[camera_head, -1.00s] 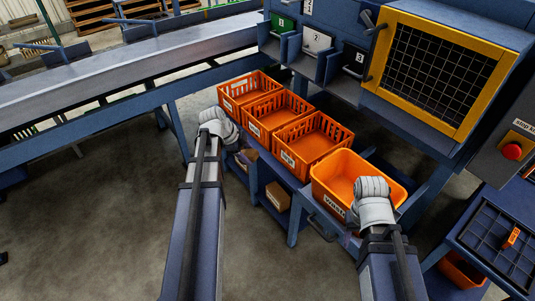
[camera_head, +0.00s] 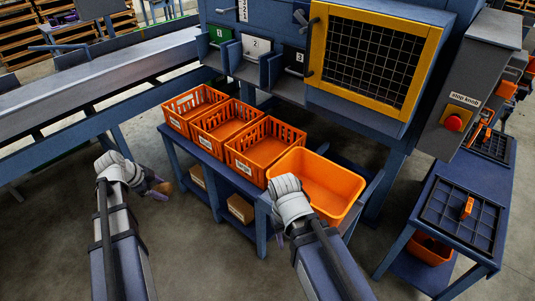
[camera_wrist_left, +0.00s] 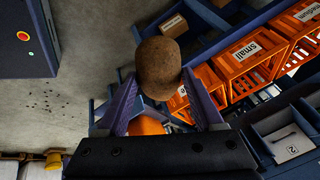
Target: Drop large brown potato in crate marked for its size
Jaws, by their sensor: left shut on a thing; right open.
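A large brown potato (camera_wrist_left: 158,65) is between the purple fingers of my left gripper (camera_wrist_left: 160,100), which is shut on it. In the head view my left gripper (camera_head: 158,186) is in the air left of the crate stand, below crate height. Three slotted orange crates stand in a row: left (camera_head: 171,119), middle (camera_head: 205,140) and right (camera_head: 240,165). Their labels are too small to read there. The left wrist view shows a crate marked small (camera_wrist_left: 236,70) and one marked medium (camera_wrist_left: 290,22). My right gripper (camera_head: 277,224) is open, partly hidden by its wrist, at the stand's front.
A smooth-walled orange tub (camera_head: 337,195) stands right of the crates. A cardboard box (camera_head: 240,208) sits on the stand's lower shelf. The grader's yellow-framed mesh (camera_head: 372,55) rises behind. A side table (camera_head: 462,222) is at the right. Open floor lies left of the stand.

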